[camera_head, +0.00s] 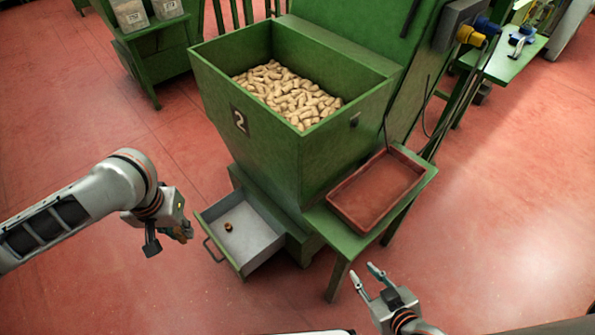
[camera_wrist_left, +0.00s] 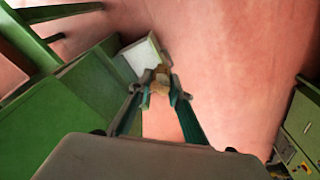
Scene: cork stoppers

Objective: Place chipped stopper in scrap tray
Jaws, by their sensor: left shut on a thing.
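My left gripper (camera_head: 170,238) is left of the pulled-out drawer in the head view, above the floor. In the left wrist view its fingertips (camera_wrist_left: 160,90) are shut on a small tan cork stopper (camera_wrist_left: 160,88). I cannot make out a chip on it. An open red-brown tray (camera_head: 377,188) lies empty on a green side table at the right. A grey-lined drawer (camera_head: 250,243) holds one small brown stopper (camera_head: 228,227). No label shows which is the scrap tray. My right gripper (camera_head: 370,282) is open and empty, below the side table in the picture.
A green hopper (camera_head: 250,140) marked 2 stands in the middle, filled with many cork stoppers (camera_head: 285,90). The drawer's handle (camera_head: 212,250) sticks out towards my left gripper. The red floor (camera_head: 110,280) at the left front is clear.

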